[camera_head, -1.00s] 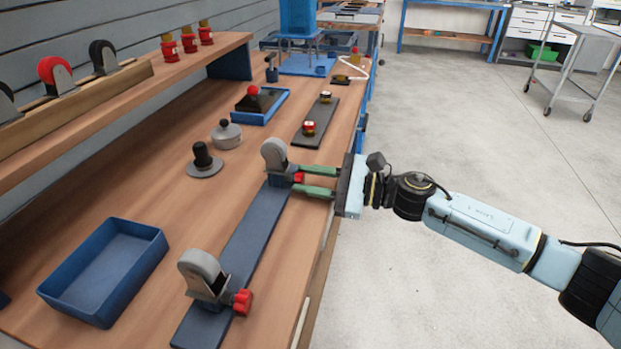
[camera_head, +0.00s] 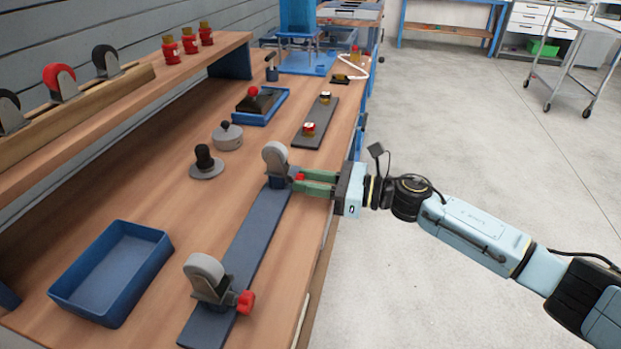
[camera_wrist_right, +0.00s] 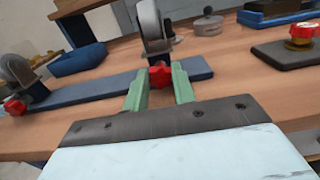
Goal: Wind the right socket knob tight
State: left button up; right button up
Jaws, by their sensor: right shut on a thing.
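The right socket is a grey rounded disc in a dark bracket (camera_head: 275,157) at the far end of a long blue-grey base strip (camera_head: 245,245). Its red knob (camera_head: 299,178) faces the bench's front edge. My right gripper (camera_head: 302,182), with green fingers, comes in from the right and is shut on this knob. The right wrist view shows the knob (camera_wrist_right: 160,73) between the two fingertips, partly covered by them. The other socket (camera_head: 207,279), with a red knob (camera_head: 245,302), stands at the strip's near end. My left gripper is not in view.
An empty blue tray (camera_head: 112,267) lies left of the strip. A black-knobbed piece (camera_head: 206,163) and a grey lidded pot (camera_head: 227,136) stand behind the socket. A dark plate (camera_head: 316,122) with red and gold fittings lies beyond. The floor on the right is open.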

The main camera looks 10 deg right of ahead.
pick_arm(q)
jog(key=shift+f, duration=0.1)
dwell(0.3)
pick_arm(e)
jog(key=o, duration=0.7)
jog(key=shift+d, duration=0.15)
